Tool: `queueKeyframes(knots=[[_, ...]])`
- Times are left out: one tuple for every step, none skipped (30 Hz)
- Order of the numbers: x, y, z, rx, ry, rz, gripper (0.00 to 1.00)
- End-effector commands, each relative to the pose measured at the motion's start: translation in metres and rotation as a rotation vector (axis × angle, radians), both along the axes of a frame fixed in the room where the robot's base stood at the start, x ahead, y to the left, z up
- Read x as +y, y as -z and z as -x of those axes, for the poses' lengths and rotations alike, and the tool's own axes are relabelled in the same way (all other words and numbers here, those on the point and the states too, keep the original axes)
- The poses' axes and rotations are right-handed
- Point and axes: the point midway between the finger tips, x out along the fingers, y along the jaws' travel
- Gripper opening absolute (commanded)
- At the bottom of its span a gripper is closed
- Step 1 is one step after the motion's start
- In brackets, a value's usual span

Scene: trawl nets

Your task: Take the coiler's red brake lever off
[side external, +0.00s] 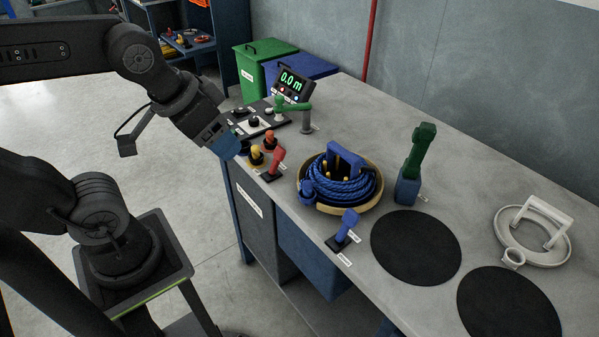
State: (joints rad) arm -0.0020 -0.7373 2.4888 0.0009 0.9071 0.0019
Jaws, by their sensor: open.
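The red lever (277,160) leans up from a small black base at the near edge of the bench, left of the coil of blue rope (345,188). My gripper (230,147), with blue fingertips, is up and left of the red lever, near the bench's left edge. It is open and apart from the lever; I see nothing in it. The rope lies in a round tan tray (376,199) with a blue handle piece and yellow pegs. The writing on the label by the lever is too small to read.
Yellow (256,155) and red (270,139) knobs stand close beside the red lever. A blue lever (346,228), a display (291,83), a green crank (293,107), a green-and-blue upright tool (416,162) and a white ring (533,232) share the bench. Two black mats (416,248) are bare.

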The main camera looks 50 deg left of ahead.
Motion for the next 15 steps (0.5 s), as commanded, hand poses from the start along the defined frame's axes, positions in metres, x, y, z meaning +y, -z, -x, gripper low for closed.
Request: queueKeyframes(knots=[[0.001,-0.003,-0.004,0.015,-0.001,-0.003,0.62],[0.002,-0.005,-0.008,0.028,-0.003,-0.005,0.62],[0.004,-0.008,-0.015,0.05,-0.004,-0.01,0.62],[0.006,-0.011,-0.021,0.072,-0.005,-0.014,0.62],[0.008,-0.013,-0.028,0.093,-0.005,-0.019,0.62],[0.011,-0.017,-0.039,0.128,-0.007,-0.025,0.62],[0.014,-0.02,-0.048,0.155,-0.008,-0.029,0.62],[0.017,-0.021,-0.057,0.182,-0.009,-0.033,0.62],[0.022,-0.024,-0.069,0.218,-0.009,-0.037,0.62],[0.025,-0.024,-0.078,0.246,-0.009,-0.04,0.62],[0.029,-0.025,-0.087,0.274,-0.009,-0.043,0.62],[0.033,-0.025,-0.099,0.309,-0.01,-0.046,0.62],[0.037,-0.024,-0.108,0.336,-0.01,-0.048,0.62],[0.042,-0.023,-0.117,0.364,-0.01,-0.049,0.62],[0.047,-0.021,-0.129,0.4,-0.01,-0.052,0.62]])
